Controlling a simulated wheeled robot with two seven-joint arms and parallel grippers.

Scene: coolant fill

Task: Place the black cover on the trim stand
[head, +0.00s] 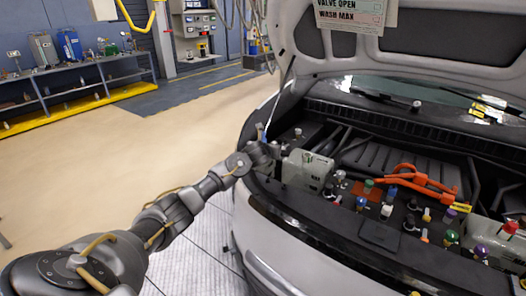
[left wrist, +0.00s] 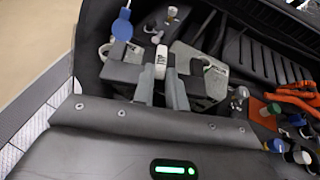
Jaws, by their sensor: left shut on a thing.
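My left gripper (head: 268,152) is at the front left corner of the open engine bay, beside the pale reservoir (head: 308,172). In the left wrist view its two grey fingers (left wrist: 161,82) are close together on a pale upright tab. A dark, flat piece (left wrist: 122,73), which looks like the black cover, spreads out to both sides behind the fingers. The fingers hide its middle, and I cannot tell whether it touches anything below. I cannot make out a trim stand in either view. My right gripper is not in view.
Orange cables (head: 410,178) and several coloured caps fill the bay to the right. A blue-ringed dipstick (left wrist: 122,25) stands close to the gripper. The raised hood (head: 430,50) hangs above. A workbench (head: 75,85) stands far left, with clear floor before it.

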